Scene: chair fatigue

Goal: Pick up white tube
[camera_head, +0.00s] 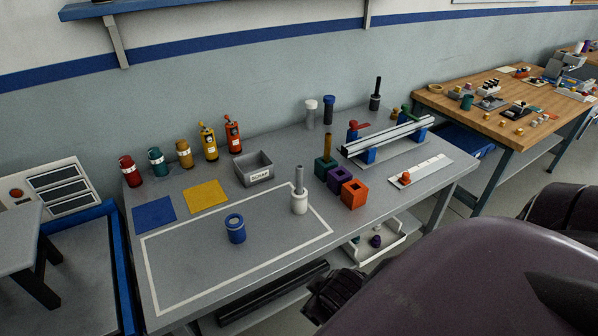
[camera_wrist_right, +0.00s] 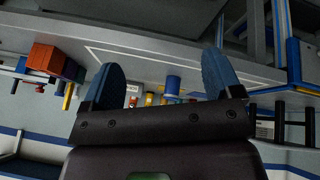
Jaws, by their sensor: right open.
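In the head view a white cylinder (camera_head: 299,204) with a grey rod rising from it stands upright inside the white outline on the grey table. A grey tube with a white cap (camera_head: 310,112) stands upright at the back, beside a blue-capped one (camera_head: 328,110). I cannot tell which of these is the white tube. My right gripper (camera_wrist_right: 165,80) is open in the right wrist view, its blue fingers wide apart with nothing held between them. In the head view its dark body (camera_head: 335,295) is at the table's front edge, apart from these objects. My left gripper is not in view.
A blue cylinder (camera_head: 235,229) stands inside the outline. A grey scrap bin (camera_head: 254,169), coloured bottles (camera_head: 158,163) and orange (camera_head: 354,194), purple and green blocks stand around it. A metal rail (camera_head: 388,136) lies at the right. The outline's left part is clear.

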